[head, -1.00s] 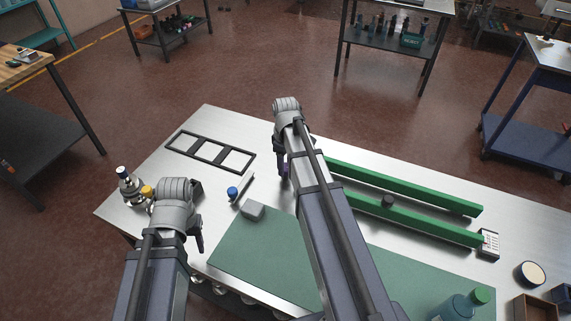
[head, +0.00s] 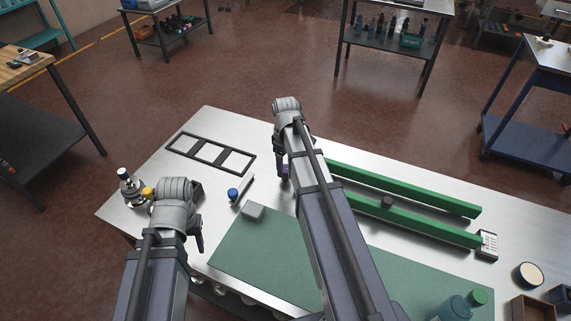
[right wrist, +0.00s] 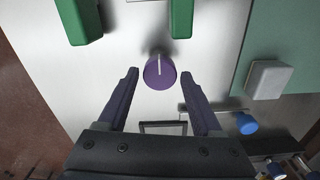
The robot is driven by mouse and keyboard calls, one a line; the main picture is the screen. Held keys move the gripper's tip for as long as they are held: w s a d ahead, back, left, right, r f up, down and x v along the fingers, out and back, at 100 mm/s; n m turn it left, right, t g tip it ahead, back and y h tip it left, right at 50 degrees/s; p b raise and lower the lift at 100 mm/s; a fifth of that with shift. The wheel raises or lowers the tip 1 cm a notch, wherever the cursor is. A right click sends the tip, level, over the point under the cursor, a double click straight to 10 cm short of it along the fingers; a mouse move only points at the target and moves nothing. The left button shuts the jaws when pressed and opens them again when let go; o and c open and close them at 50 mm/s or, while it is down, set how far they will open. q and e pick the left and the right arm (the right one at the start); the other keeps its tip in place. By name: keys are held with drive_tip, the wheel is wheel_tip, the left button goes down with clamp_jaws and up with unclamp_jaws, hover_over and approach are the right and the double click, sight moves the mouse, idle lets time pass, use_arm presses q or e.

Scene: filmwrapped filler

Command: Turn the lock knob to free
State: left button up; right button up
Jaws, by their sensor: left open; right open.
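The lock knob is a round purple knob (right wrist: 159,73) with a pale line across its top, in the right wrist view. It stands on the bright metal table near the ends of two green bars. My right gripper (right wrist: 158,75) is open, with one finger on each side of the knob and a gap showing on both sides. In the head view my right arm mostly hides the knob; only a sliver of purple shows beside the gripper (head: 284,178). My left gripper (head: 199,235) is over the table's left front part, away from the knob, its fingers partly hidden.
Two green bars (head: 410,188) lie to the right of my right arm. A grey block (head: 253,211), a blue-capped item (head: 233,194), a black frame (head: 210,153) and a green mat (head: 260,262) are on the table. A small metal device (head: 131,187) stands at the left edge.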

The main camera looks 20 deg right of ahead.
sight(285, 169)
wheel_tip(285, 169, up, 7)
drive_tip(key=p, duration=0.6)
drive_tip(key=shift+p, duration=0.3)
drive_tip(key=shift+s+a, duration=0.1)
drive_tip(key=shift+a, duration=0.05)
drive_tip(key=shift+m+h, duration=0.3)
drive_tip(key=shift+m, duration=0.4)
drive_tip(key=s+a, duration=0.2)
drive_tip(key=a, duration=0.2)
drive_tip(key=s+a+f+b, duration=0.1)
drive_tip(key=s+a, duration=0.2)
drive_tip(key=a, duration=0.2)
drive_tip(key=s+a, duration=0.2)
drive_tip(key=a, duration=0.2)
drive_tip(key=shift+s+a+f+b, duration=0.3)
drive_tip(key=shift+a+f+b, duration=0.05)
drive_tip(key=shift+a+b, duration=0.05)
drive_tip(key=s+a+m+b, duration=0.1)
drive_tip(key=s+a, duration=0.7)
drive_tip(key=shift+s+a+f+m+h, duration=0.25)
drive_tip(key=shift+s+f+m+h, duration=0.05)
drive_tip(key=shift+f, duration=0.15)
